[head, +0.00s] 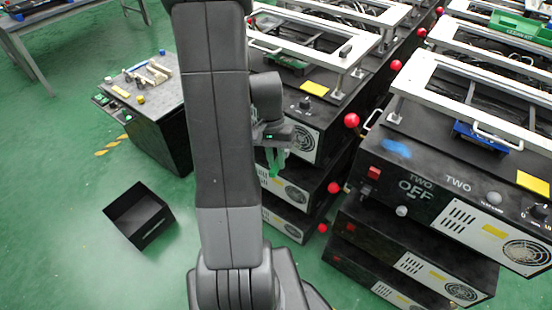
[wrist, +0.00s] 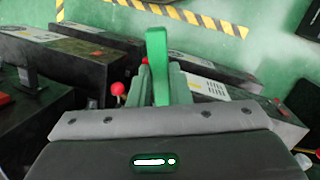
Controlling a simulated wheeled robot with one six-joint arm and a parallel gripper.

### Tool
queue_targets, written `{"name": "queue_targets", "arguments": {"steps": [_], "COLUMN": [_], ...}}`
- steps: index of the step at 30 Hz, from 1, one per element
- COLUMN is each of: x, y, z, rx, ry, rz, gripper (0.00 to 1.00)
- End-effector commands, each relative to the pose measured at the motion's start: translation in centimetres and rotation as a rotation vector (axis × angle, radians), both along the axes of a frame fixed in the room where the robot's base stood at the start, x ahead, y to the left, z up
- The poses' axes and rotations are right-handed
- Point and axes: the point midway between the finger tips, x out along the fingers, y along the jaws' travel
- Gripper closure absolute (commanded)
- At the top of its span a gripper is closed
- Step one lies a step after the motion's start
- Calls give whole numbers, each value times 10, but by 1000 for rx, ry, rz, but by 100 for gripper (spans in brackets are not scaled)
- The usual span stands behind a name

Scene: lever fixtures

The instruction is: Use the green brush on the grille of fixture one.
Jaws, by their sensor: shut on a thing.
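My gripper (head: 275,148) is shut on the green brush (head: 277,162), beside the front of the middle fixture (head: 325,113). The wrist view shows the brush (wrist: 157,55) upright between the two green fingers (wrist: 161,84). The middle fixture's round grille (head: 303,142) is just right of the gripper in the head view. I cannot tell whether the brush touches anything. My arm hides the left part of this fixture, and no number on it is readable. The fixture at right (head: 440,160) is marked TWO and OFF.
Red knobs (head: 351,120) stick out from the fixture sides. More black units with grilles stand below. At left are a black bench with small tools (head: 150,80) and an open black box (head: 140,215) on the floor. The green floor in front is clear.

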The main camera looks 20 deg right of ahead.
Motion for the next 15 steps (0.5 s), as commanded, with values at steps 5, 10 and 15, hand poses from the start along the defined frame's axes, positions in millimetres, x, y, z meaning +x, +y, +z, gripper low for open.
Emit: {"name": "queue_targets", "arguments": {"steps": [5, 10, 15], "x": [1, 4, 6], "y": [-2, -5, -7], "z": [0, 0, 0], "rx": [0, 1, 0], "ry": [0, 1, 0], "rz": [0, 0, 0], "gripper": [100, 100, 100]}}
